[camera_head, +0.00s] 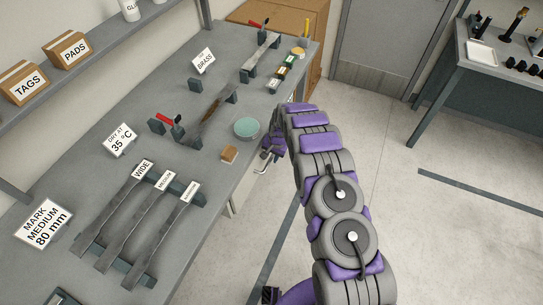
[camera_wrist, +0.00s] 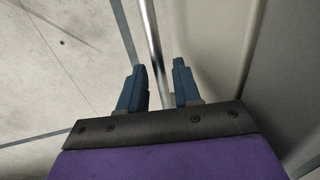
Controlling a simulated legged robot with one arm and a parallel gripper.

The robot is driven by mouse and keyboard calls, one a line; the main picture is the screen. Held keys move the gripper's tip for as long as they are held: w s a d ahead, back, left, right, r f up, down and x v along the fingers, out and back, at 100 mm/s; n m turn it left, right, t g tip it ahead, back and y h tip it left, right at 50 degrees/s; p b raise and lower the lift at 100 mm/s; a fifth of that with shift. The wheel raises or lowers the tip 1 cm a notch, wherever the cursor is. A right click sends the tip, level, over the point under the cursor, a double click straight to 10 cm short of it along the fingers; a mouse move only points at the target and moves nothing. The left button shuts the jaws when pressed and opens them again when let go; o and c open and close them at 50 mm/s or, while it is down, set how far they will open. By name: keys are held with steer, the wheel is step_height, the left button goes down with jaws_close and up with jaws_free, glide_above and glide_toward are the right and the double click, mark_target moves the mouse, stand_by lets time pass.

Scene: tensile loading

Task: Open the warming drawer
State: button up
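The warming drawer's pale front (camera_wrist: 208,40) fills much of the right side of the wrist view. In the head view its pale front (camera_head: 243,188) shows only in part below the bench edge. A shiny metal bar handle (camera_wrist: 152,45) runs along it; its end (camera_head: 262,170) also shows in the head view beside the bench. My gripper (camera_wrist: 162,78) has two blue fingers spread apart, one on each side of the bar, with gaps visible. In the head view my gripper (camera_head: 270,153) is at the bench's front edge, partly hidden by my arm.
The floor (camera_head: 430,220) right of my arm is clear. A second table (camera_head: 490,60) stands at the far right.

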steer(key=shift+d, duration=0.15)
steer(key=shift+c, duration=1.4)
steer(key=shift+a, duration=0.25)
jaws_close()
steer(key=shift+s, duration=0.1)
steer(key=shift+d, duration=0.1)
steer(key=s+d, duration=0.4)
steer(key=d, duration=0.7)
steer(key=s+d, duration=0.4)
steer(key=d, duration=0.8)
steer(key=shift+s, duration=0.25)
steer(key=shift+f, duration=0.1)
steer(key=shift+o, duration=2.4)
jaws_free()
steer(key=shift+w+a, duration=0.1)
steer(key=shift+w, duration=0.05)
steer(key=s+d+r+p, duration=0.1)
steer(key=d+r+p, duration=0.1)
steer(key=r, duration=1.5)
steer(key=shift+d, duration=0.6)
